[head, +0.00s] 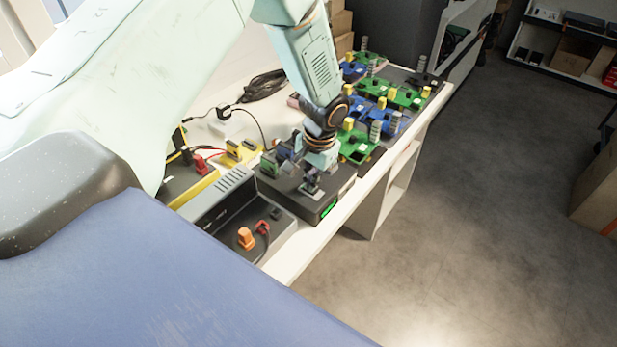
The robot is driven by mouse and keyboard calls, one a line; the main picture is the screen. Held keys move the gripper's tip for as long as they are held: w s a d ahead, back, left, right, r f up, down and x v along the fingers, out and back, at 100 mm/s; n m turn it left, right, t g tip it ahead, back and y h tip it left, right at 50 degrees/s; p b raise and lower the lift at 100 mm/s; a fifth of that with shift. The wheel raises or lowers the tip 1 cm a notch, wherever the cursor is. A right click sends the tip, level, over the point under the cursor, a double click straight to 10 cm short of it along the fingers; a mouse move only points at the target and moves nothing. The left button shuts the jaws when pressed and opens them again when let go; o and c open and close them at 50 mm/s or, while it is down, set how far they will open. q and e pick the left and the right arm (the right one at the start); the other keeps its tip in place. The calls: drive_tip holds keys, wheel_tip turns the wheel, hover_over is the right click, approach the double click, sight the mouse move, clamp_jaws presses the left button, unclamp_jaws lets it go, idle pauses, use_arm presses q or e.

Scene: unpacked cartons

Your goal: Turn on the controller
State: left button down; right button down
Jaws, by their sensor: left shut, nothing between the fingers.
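A dark flat box (338,193), which looks like the controller, sits near the table's front edge. A small green light or display glows on its front face. My left gripper (312,187) points down at the top of this box, fingers closed and empty. Its tips are at or just above the top surface; I cannot tell if they touch. The gripper hides part of the top, and no switch can be made out there. My right gripper is not in view.
A grey unit (228,197) with an orange plug (246,238) stands to the left of the box. Green and blue circuit boards (382,118) fill the table behind it. Black cables (262,86) lie at the back. The floor (470,210) to the right is clear.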

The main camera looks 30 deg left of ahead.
use_arm(q)
drive_tip(key=shift+d, duration=0.2)
drive_tip(key=shift+r, duration=0.1)
drive_tip(key=shift+r+p, duration=0.55)
drive_tip(key=shift+p, duration=0.05)
drive_tip(key=r+p, duration=0.2)
drive_tip(key=r, duration=0.1)
drive_tip(key=shift+a+p, duration=0.2)
drive_tip(key=shift+p, duration=0.1)
wheel_tip(320, 180, up, 10)
drive_tip(key=a, duration=0.1)
drive_tip(key=shift+a+f, duration=0.15)
drive_tip(key=shift+a, duration=0.1)
drive_tip(key=shift+d, duration=0.1)
drive_tip(key=shift+s+f, duration=0.1)
